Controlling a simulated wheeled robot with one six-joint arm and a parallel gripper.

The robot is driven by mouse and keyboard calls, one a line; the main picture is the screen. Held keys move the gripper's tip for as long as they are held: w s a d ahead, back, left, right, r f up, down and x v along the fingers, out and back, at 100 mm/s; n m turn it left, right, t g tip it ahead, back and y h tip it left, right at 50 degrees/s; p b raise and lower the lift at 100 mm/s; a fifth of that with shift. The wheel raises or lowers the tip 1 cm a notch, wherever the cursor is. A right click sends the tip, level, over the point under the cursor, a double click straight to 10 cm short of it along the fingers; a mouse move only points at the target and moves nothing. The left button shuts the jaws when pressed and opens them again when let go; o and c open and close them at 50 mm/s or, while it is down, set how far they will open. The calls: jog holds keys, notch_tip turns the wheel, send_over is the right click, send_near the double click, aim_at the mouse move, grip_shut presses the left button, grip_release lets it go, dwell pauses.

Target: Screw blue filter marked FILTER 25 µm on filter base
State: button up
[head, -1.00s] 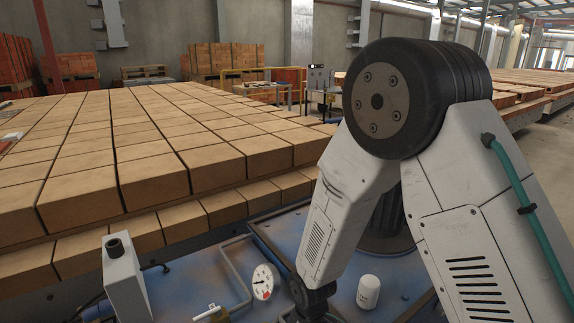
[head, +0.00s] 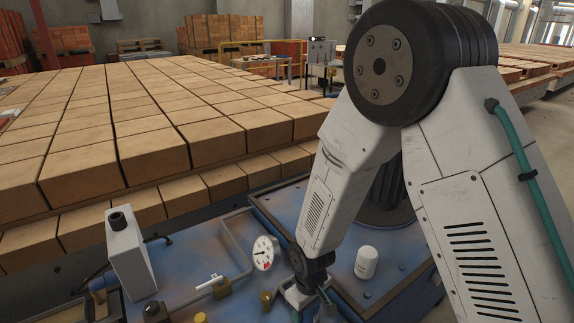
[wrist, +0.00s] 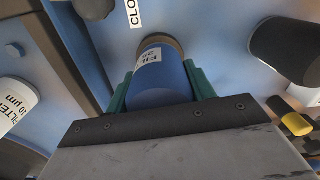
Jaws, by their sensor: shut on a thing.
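In the wrist view the blue filter (wrist: 160,88) sits between the green fingers of my gripper (wrist: 158,80), which is shut on it. Part of its white label shows, with "FIL" and "25" partly readable. The filter's far end is at a brown ring (wrist: 162,42) on the blue surface, which looks like the filter base. I cannot tell whether they touch or how far the filter is screwed on. In the head view my gripper (head: 324,298) is low at the bottom edge, mostly hidden by my arm, and the blue filter cannot be made out.
A white filter marked "µm" (wrist: 14,100) stands left in the wrist view. A dark cylinder (wrist: 290,50) and a yellow-and-black part (wrist: 296,122) are at right. In the head view a gauge (head: 263,252), pipes and a grey box (head: 130,252) stand left of my arm; bricks (head: 150,150) lie beyond.

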jog(key=shift+w, duration=0.1)
jog(key=shift+m, duration=1.4)
jog(key=shift+m, duration=0.8)
jog(key=o, duration=1.4)
jog(key=shift+c, duration=0.2)
jog(key=shift+r, duration=0.1)
